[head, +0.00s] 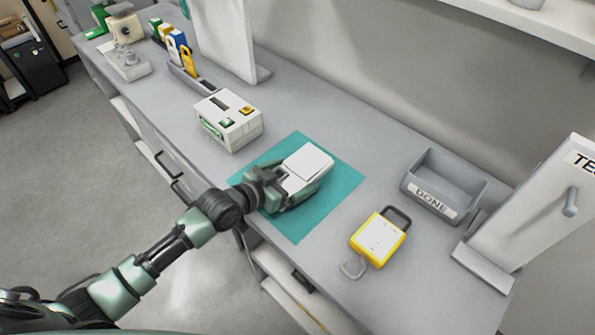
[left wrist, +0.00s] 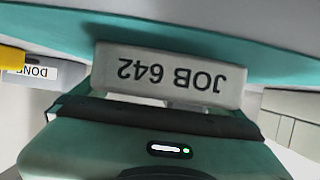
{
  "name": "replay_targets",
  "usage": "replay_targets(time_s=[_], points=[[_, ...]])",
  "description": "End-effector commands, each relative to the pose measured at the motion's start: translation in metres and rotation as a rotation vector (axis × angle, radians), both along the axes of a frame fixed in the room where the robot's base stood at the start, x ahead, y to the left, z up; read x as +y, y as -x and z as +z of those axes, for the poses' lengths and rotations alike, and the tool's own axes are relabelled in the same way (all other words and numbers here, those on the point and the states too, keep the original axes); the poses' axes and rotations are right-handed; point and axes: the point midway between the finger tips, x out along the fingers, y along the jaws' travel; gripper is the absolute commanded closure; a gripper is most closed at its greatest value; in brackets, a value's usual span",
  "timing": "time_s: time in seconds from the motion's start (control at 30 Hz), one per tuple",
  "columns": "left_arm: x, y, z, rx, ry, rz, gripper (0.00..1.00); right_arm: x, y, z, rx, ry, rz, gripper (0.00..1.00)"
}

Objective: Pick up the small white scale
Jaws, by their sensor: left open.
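The small white scale (head: 308,161) lies on a teal mat (head: 339,179) on the grey bench. My left gripper (head: 299,176) is open and low over the mat, at the scale's near end. One finger shows along the scale's right side; the other is partly hidden. I cannot tell whether the fingers touch it. In the left wrist view a white block face marked "JOB 642" (left wrist: 170,75), upside down, is just beyond the gripper's body and seems to be the scale. My right gripper is not in view.
A white box with green and yellow buttons (head: 229,120) stands left of the mat. A yellow tagged device (head: 379,238) lies to the right. A grey "DONE" bin (head: 443,185) and a white upright panel (head: 530,215) stand farther right. Bare bench lies behind the mat.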

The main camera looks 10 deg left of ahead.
Motion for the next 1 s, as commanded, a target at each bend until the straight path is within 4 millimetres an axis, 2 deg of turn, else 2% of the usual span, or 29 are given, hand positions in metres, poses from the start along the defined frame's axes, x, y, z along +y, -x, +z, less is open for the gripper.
replay_targets(time_s=[0.17, 0.27, 0.43, 0.77, 0.87, 1.0], points=[[0.0, 0.0, -0.001, 0.0, 0.0, 0.0, 0.0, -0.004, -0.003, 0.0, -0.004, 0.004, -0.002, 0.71], [0.0, 0.0, 0.0, 0.0, 0.0, 0.0, 0.25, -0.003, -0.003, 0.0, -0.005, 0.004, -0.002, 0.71], [0.0, 0.0, 0.0, 0.0, 0.0, 0.0, 0.72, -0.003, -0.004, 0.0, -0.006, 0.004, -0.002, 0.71], [0.0, -0.001, 0.005, -0.005, 0.002, 0.001, 0.74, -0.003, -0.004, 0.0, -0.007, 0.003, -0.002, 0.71], [0.0, -0.001, 0.012, -0.006, 0.002, 0.001, 0.74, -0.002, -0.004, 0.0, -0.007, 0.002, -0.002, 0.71], [0.0, -0.001, 0.033, -0.008, 0.002, 0.0, 0.74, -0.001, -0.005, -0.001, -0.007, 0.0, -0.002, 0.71]])
